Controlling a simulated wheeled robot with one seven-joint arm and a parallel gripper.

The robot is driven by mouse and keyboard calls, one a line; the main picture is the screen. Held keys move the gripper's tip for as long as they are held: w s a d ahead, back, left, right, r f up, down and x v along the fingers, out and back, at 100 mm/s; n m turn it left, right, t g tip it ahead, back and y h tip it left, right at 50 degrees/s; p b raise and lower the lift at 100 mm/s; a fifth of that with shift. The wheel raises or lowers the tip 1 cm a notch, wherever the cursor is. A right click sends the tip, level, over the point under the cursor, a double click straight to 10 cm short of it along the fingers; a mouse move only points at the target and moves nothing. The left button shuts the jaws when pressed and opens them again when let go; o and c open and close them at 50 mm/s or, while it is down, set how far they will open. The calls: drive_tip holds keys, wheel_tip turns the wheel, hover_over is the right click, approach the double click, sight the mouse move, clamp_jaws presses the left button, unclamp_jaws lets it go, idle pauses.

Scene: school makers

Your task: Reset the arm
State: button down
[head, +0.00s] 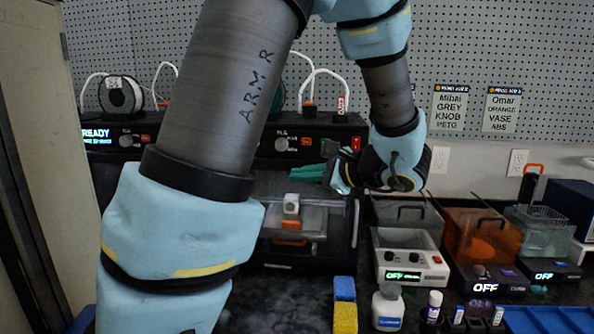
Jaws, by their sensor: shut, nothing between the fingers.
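My arm rises from the lower left, bends at the top of the head view and comes down right of centre. My gripper (304,173) ends it, with green fingers pointing left. The fingers are shut and hold nothing. They are in front of the black printer (345,133), above its open chamber. A small white printed piece (291,205) stands in that chamber, below the fingers and apart from them. My arm hides part of the printers and the pegboard.
A grey box reading OFF (407,262), an orange-lidded machine (482,240) and a clear tank (540,236) stand to the right. A pegboard (470,50) backs the bench.

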drive_tip(key=s+a+f+n+g+h, duration=0.4)
drive_tip(key=s+a+f+n+h, duration=0.1)
drive_tip(key=f+n, duration=0.2)
drive_tip(key=s+a+f+n+g+h, duration=0.4)
drive_tip(key=s+a+f+n+h, duration=0.1)
drive_tip(key=n, duration=0.4)
wheel_tip(320, 180, down, 2)
drive_tip(key=shift+a+f+g+h, duration=0.3)
drive_tip(key=shift+a+g, duration=0.1)
drive_tip(key=shift+a, duration=0.1)
